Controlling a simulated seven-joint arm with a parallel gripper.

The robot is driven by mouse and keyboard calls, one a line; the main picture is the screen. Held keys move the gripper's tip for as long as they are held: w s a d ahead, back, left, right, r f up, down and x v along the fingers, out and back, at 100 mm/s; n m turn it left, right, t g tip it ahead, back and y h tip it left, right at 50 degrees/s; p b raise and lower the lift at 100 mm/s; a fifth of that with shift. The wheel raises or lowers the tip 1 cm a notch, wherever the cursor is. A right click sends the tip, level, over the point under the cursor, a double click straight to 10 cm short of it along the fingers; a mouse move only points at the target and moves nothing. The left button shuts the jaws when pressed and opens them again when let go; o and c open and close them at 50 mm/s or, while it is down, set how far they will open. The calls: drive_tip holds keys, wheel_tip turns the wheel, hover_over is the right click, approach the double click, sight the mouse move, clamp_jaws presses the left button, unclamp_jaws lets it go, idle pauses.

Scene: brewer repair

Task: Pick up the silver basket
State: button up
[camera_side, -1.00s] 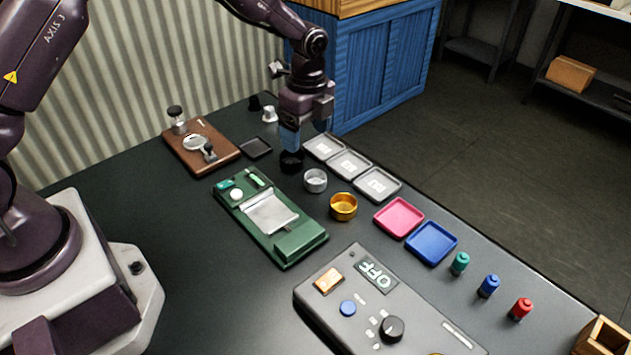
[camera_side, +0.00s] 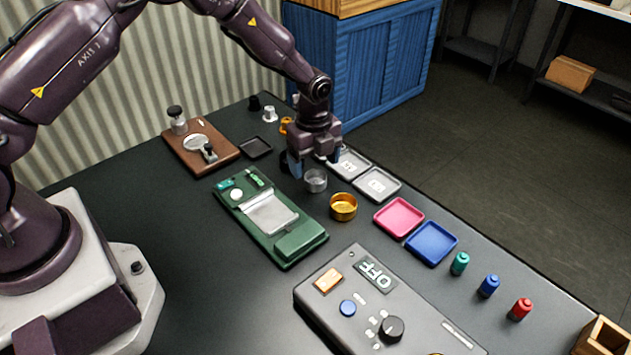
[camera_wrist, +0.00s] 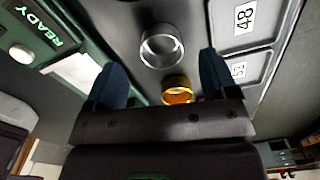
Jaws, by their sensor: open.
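The silver basket (camera_side: 315,182) is a small round metal cup standing upright on the dark table, between the green device and the grey trays. My gripper (camera_side: 315,162) is open and empty, pointing down just above and slightly behind it. In the wrist view the silver basket (camera_wrist: 161,47) lies ahead of and between the spread fingertips of my gripper (camera_wrist: 161,63). The gold basket (camera_side: 343,209) stands close by, to the lower right; it also shows in the wrist view (camera_wrist: 177,92). The dark basket is mostly hidden by a finger in the side view.
The green device (camera_side: 285,240) is left of the baskets. Grey labelled trays (camera_side: 378,184) lie right of them, then a pink tray (camera_side: 399,217) and a blue tray (camera_side: 432,243). A grey control box (camera_side: 375,310) is in front. A brown board (camera_side: 215,165) lies at the back left.

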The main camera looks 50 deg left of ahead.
sight(316, 174)
drive_tip(key=shift+d+f, duration=0.15)
drive_tip(key=shift+f, duration=1.8)
drive_tip(key=c, duration=1)
drive_tip(key=shift+r, duration=0.15)
